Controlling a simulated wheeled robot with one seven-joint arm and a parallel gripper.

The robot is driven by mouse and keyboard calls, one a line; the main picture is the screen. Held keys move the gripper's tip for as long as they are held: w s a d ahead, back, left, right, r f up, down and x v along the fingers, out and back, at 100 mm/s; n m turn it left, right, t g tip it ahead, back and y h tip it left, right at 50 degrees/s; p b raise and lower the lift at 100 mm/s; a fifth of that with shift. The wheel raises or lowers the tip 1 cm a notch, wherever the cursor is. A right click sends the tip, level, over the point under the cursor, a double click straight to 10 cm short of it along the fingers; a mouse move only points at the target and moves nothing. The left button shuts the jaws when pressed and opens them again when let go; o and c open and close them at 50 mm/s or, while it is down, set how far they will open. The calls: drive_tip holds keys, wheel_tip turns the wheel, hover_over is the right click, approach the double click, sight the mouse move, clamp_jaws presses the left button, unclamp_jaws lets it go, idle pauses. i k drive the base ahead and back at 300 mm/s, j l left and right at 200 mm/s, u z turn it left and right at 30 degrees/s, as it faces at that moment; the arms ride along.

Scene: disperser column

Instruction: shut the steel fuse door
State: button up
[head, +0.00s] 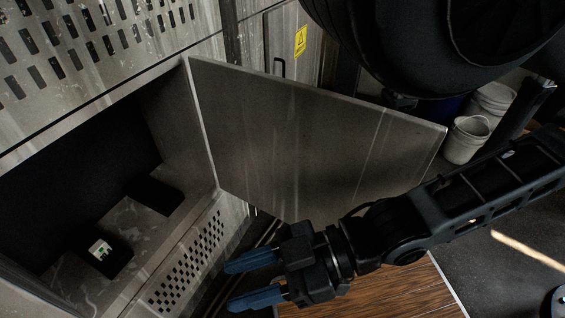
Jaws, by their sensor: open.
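The steel fuse door (300,130) is a flat grey panel in the middle of the head view. It stands wide open, hinged along its left edge at the right side of the cabinet opening (165,130). My gripper (252,282) is in front of and below the door in the picture. Its two blue fingers are apart and point left, with nothing between them. I cannot tell whether my arm touches the door, as it covers part of the door's lower right edge.
Inside the dark compartment are black blocks, one with a small white and green part (100,249). A perforated panel (185,262) lies below the opening. White buckets (467,139) stand at the right. A wooden board (395,292) lies under my arm.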

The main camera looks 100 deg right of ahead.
sight(294, 151)
drive_tip(key=k+u, duration=0.6)
drive_tip(key=u, duration=0.25)
drive_tip(key=k+j+u, duration=0.1)
drive_tip(key=k+u, duration=0.3)
drive_tip(key=k+l+u, duration=0.15)
drive_tip(key=k+u, duration=0.3)
drive_tip(key=k+z, duration=0.3)
drive_tip(key=z, duration=0.2)
drive_tip(key=k+l+z, duration=0.2)
drive_tip(key=z, duration=0.3)
drive_tip(key=k+l+z, duration=0.3)
drive_tip(key=z, duration=0.15)
drive_tip(key=k+j+z, duration=0.1)
drive_tip(key=k+z, duration=0.15)
drive_tip(key=k, duration=0.45)
